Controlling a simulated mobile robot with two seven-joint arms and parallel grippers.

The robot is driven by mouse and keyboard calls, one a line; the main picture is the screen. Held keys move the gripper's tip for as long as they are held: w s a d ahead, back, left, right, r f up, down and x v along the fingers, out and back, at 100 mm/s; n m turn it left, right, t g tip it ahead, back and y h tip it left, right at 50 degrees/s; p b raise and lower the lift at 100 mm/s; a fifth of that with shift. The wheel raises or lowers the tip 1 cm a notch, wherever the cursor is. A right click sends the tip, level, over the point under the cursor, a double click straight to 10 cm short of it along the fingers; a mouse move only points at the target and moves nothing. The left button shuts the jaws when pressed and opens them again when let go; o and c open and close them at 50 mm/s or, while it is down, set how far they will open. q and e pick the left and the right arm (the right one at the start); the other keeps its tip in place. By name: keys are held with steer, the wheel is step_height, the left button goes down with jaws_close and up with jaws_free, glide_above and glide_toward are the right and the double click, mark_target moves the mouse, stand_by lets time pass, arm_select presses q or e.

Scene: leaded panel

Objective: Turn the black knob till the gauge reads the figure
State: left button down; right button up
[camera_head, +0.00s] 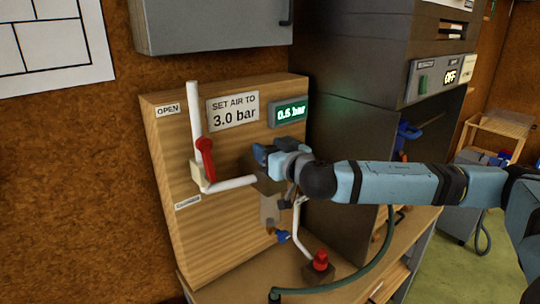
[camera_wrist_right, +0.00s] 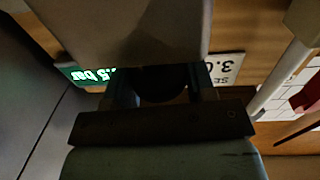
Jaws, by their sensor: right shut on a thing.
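The sign (camera_head: 233,110) on the wooden panel reads "SET AIR TO 3.0 bar". The gauge (camera_head: 291,112) to its right has green lit figures that look like 0.5 or 0.6 bar; part of it shows tilted in the right wrist view (camera_wrist_right: 88,75). My right gripper (camera_head: 264,157) is at the panel below the sign and gauge. In the right wrist view its jaws (camera_wrist_right: 162,88) are shut on the dark round knob (camera_wrist_right: 162,92) between them. The gripper hides the knob in the head view. My left gripper is not in view.
A white pipe with a red lever (camera_head: 205,158) stands left of my gripper, between OPEN and CLOSED labels. A red knob (camera_head: 320,260) and a green hose (camera_head: 345,282) are on the bench below. A grey cabinet (camera_head: 215,25) hangs above; a dark machine (camera_head: 365,60) stands right.

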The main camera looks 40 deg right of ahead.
steer(key=m+h+b, duration=0.1)
steer(key=h+b, duration=0.1)
steer(key=f+m+h+b, duration=0.1)
steer(key=h+b, duration=0.1)
steer(key=shift+a+m+g, duration=0.15)
steer(key=shift+m+g, duration=0.15)
steer(key=shift+m, duration=0.1)
steer(key=m+g+h+b, duration=0.1)
steer(key=m+h, duration=0.1)
steer(key=h, duration=0.1)
steer(key=shift+r+b, duration=0.2)
steer(key=shift+b, duration=0.15)
steer(key=shift+r+m+g+h, duration=0.1)
steer(key=shift+m+g+h, duration=0.4)
steer(key=shift+m+h, duration=0.45)
steer(key=m+g+h+b, duration=0.1)
steer(key=m+g+h, duration=0.3)
steer(key=h, duration=0.1)
steer(key=shift+g+h+b, duration=0.35)
steer(key=shift+g+b, duration=0.05)
steer(key=shift+r+m+g+h, duration=0.15)
steer(key=shift+m+g+h, duration=0.25)
steer(key=shift+m+g, duration=0.25)
steer(key=shift+g, duration=0.45)
steer(key=shift+m+g+h+b, duration=0.3)
steer(key=shift+m+h, duration=0.1)
steer(key=shift+r, duration=0.1)
steer(key=o, duration=0.9)
